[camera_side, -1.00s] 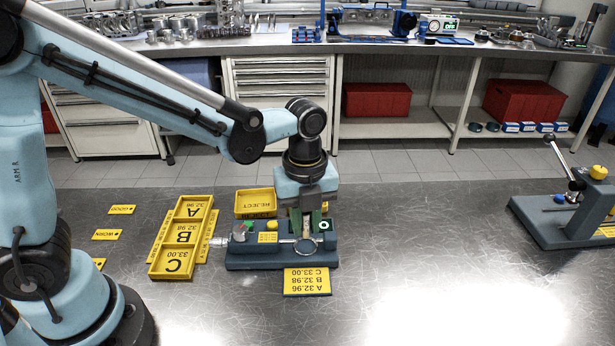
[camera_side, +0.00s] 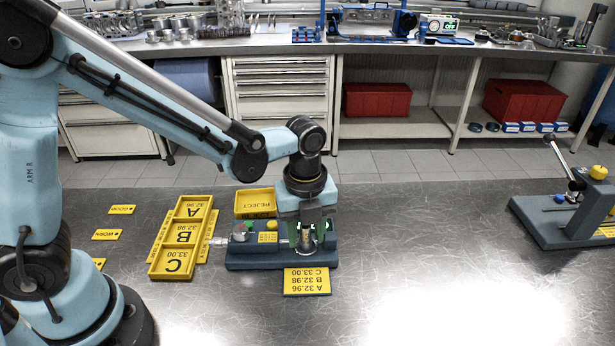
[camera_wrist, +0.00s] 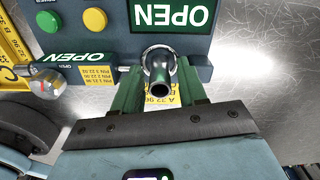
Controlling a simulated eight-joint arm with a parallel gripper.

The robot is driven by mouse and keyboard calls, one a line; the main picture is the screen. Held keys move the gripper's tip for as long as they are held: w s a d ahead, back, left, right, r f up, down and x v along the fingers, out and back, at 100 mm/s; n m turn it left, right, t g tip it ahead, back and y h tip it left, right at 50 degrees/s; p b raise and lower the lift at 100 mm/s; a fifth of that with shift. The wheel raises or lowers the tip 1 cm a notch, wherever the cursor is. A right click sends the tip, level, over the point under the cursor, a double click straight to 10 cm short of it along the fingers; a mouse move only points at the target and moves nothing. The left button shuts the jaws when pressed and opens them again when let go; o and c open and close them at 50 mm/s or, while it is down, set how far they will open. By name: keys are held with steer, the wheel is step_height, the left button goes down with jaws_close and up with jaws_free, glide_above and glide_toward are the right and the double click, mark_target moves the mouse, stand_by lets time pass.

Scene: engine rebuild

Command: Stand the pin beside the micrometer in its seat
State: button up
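The pin (camera_side: 307,238) is a hollow metal cylinder standing upright at the front right of the dark measuring fixture (camera_side: 260,262). In the wrist view the pin (camera_wrist: 161,76) shows its open end, with a pale ring around its far end; how deep it sits is hidden. My gripper (camera_wrist: 160,80) has its green fingers on both sides of the pin, with narrow gaps showing, so it looks open around it. It also shows low over the fixture in the side view (camera_side: 310,236). The micrometer (camera_side: 218,241) lies at the fixture's left, partly hidden behind the fixture parts.
A green OPEN display (camera_wrist: 172,15), a green button (camera_wrist: 48,21) and a yellow button (camera_wrist: 94,19) are close to the fingers. A yellow A/B/C tray (camera_side: 157,272) stands left, a reject tray (camera_side: 240,213) behind.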

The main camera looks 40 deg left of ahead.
steer(key=shift+o, duration=0.7)
steer(key=shift+r, duration=0.1)
steer(key=shift+r, duration=0.2)
step_height(320, 180, up, 12)
steer(key=shift+f, duration=0.25)
